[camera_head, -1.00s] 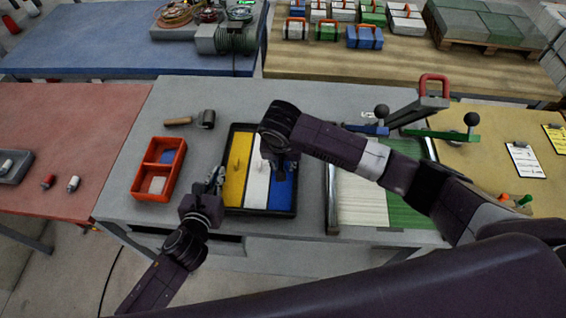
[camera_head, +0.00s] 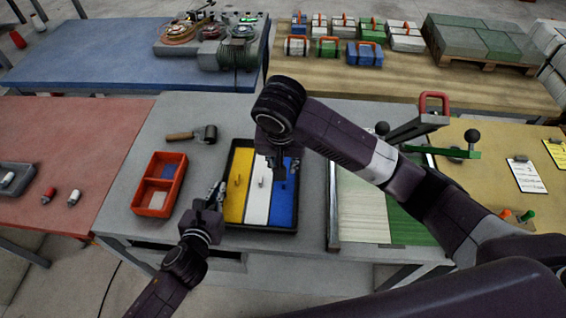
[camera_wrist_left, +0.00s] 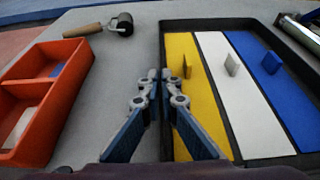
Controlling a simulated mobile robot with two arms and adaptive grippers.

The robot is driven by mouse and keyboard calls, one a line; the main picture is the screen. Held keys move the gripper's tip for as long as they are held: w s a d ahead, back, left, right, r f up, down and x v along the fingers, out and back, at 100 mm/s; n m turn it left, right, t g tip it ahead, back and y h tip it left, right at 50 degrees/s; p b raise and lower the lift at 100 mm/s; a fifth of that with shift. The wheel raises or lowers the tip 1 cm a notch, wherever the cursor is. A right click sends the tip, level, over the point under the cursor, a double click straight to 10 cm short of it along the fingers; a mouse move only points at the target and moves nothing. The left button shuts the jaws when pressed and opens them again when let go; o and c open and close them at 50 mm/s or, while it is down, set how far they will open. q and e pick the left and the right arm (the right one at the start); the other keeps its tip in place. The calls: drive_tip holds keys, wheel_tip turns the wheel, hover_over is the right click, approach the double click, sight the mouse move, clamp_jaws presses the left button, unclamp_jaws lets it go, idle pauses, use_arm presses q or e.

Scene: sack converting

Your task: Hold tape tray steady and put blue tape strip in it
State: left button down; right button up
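The tape tray, a black tray (camera_head: 262,229), lies on the grey bench; its near-left wall also shows in the left wrist view (camera_wrist_left: 166,140). Yellow, white and blue strips lie side by side in it, each with a small upright tab. The blue strip (camera_head: 283,208) lies flat along the right side, its tab clear in the left wrist view (camera_wrist_left: 271,62). My left gripper (camera_head: 220,190) is at the tray's left wall, its fingers (camera_wrist_left: 165,80) close together with the wall between them. My right gripper (camera_head: 281,185) hangs above the white and blue strips; its fingertips are too dark to read.
A red two-compartment box (camera_head: 158,187) holding a blue and a white piece stands left of the tray. A wood-handled roller (camera_head: 195,135) lies behind them. A press with a lever (camera_head: 405,140) stands to the right. Bare bench lies between the box and the tray.

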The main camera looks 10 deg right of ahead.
idle(0.4)
use_arm(q)
drive_tip(key=c, duration=2.1)
unclamp_jaws()
drive_tip(key=v, duration=1.2)
drive_tip(key=shift+r, duration=0.1)
